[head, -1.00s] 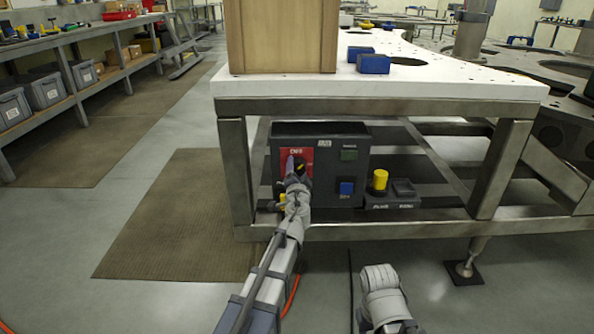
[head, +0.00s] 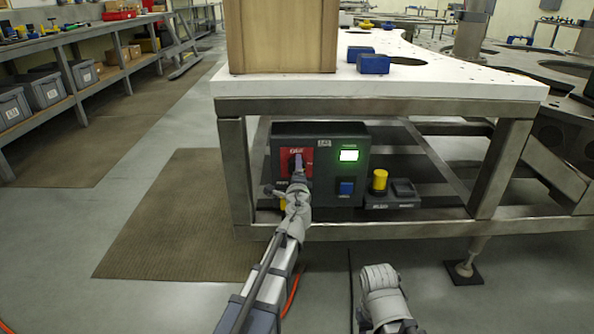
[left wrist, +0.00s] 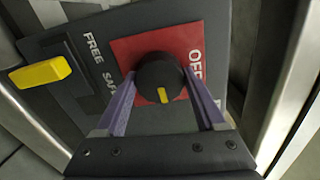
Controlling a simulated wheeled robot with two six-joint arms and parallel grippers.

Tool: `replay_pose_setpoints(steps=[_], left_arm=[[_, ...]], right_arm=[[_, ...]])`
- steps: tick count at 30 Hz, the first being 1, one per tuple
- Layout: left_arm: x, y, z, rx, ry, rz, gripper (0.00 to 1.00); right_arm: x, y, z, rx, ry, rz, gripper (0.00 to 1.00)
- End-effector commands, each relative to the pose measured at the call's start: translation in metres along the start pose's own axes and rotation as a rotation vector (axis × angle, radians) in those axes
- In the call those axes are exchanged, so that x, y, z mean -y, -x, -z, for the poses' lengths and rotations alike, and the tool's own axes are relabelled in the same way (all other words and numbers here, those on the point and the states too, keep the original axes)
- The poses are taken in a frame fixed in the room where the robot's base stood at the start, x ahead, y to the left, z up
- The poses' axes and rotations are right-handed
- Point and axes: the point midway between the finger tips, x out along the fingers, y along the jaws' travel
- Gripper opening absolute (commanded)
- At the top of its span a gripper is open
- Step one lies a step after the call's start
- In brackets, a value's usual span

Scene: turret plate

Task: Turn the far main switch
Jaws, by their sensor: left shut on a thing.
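The main switch is a black round knob (left wrist: 158,72) with a yellow mark, on a red plate (left wrist: 128,48) lettered "OFF". In the left wrist view the yellow mark points down, toward the gripper body. In the head view the red plate (head: 283,158) is at the upper left of the dark control box (head: 325,133) under the table. My left gripper (head: 298,170) is shut on the knob, with one purple finger on each side of it. Part of my right arm shows at the bottom of the head view; its gripper fingers are not visible.
The box has a lit green lamp (head: 349,155) and a blue button (head: 346,188). A yellow knob (head: 380,180) stands to its right. A yellow handle (left wrist: 40,73) is beside the "FREE" and "SAFE" lettering. Table legs (head: 238,170) and a lower rail (head: 400,230) frame the box.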

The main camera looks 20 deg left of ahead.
Motion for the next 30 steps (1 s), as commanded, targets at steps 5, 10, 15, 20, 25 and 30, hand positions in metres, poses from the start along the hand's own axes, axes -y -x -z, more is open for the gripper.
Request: replay_pose_setpoints(steps=[5,10,15,20,25,30], left_arm=[[-0.0002,0.0009,0.0007,-0.001,-0.037,0.0,0.16],[-0.0002,0.0009,0.0007,-0.001,-0.051,0.0,0.16],[-0.0002,0.001,0.0008,-0.001,-0.053,0.0,0.16],[-0.0002,0.001,0.0008,-0.002,-0.053,0.0,0.16],[-0.0002,0.0008,0.0006,-0.001,-0.052,0.0,0.89],[-0.0001,0.0005,0.0003,0.0,-0.052,0.0,1.0]], right_arm=[[0.0,-0.0002,0.0,0.0,0.0,0.0,0.5],[0.0,-0.0002,0.0,0.0,0.0,0.0,0.5],[0.0,-0.0003,0.0,0.0,0.0,0.0,0.5],[0.0,-0.0003,0.0,0.0,0.0,0.0,0.5],[0.0,-0.0003,0.0,0.0,0.0,0.0,0.5],[0.0,-0.0002,0.0,0.0,0.0,0.0,0.5]])
